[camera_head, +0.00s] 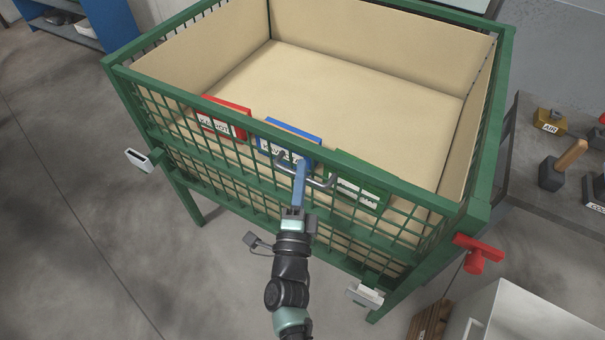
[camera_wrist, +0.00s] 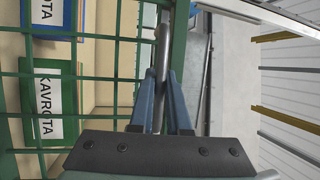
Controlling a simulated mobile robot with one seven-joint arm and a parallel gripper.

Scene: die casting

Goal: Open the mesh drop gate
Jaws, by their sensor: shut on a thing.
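The mesh drop gate (camera_head: 235,155) is the green wire-grid front of a large green-framed bin. It looks upright, and its mesh also shows in the wrist view (camera_wrist: 100,75). A grey bar handle (camera_head: 319,183) sticks out from the gate's middle, near the top rail; in the wrist view the bar (camera_wrist: 161,55) runs up between my fingers. My gripper (camera_head: 301,168) has blue fingers and is shut on this handle; it also shows in the wrist view (camera_wrist: 160,78). The fingers hide part of the bar.
A red T-shaped part (camera_head: 475,252) is at the right corner. A grey bench (camera_head: 520,165) stands right.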

